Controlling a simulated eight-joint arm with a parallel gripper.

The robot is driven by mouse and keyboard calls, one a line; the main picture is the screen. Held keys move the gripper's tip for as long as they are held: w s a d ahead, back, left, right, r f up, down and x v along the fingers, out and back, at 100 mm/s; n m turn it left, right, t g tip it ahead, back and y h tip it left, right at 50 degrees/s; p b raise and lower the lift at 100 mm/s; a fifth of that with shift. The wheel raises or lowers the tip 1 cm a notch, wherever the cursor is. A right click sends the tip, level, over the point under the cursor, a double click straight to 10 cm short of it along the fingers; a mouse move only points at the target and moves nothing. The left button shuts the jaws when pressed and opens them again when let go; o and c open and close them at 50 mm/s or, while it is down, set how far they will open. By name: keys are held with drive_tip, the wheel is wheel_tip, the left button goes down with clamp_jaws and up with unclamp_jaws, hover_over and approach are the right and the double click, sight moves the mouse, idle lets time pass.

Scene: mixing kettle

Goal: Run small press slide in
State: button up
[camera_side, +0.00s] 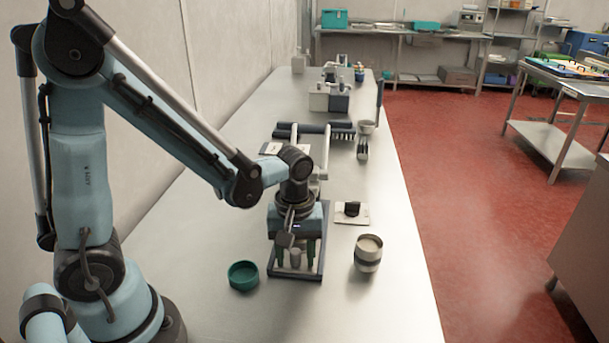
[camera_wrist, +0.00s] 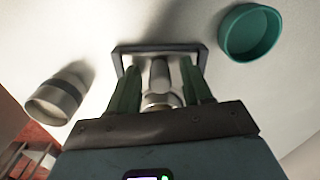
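The small press seems to be the dark-framed device under my gripper; its dark base (camera_side: 294,276) shows in the side view and its dark frame (camera_wrist: 158,48) in the wrist view. A pale grey upright part (camera_wrist: 159,75) stands inside the frame. My gripper (camera_side: 296,260) points down over the device. Its two green fingers are apart, one on each side of the pale part, with visible gaps in the wrist view (camera_wrist: 160,66). My wrist hides the upper part of the device, and I cannot tell the slide's position.
A teal round dish (camera_side: 243,276) lies left of the device and a grey banded cup (camera_side: 368,254) stands right. A dark knob on a white plate (camera_side: 352,213) is behind the cup. A dark rack (camera_side: 315,131) and grey containers (camera_side: 329,97) stand farther back.

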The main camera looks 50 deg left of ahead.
clamp_jaws()
drive_tip(key=w+a, duration=0.5)
idle(0.3)
drive_tip(key=shift+o, duration=0.2)
unclamp_jaws()
drive_tip(key=shift+r, duration=0.1)
wheel_tip(320, 180, up, 12)
idle(0.5)
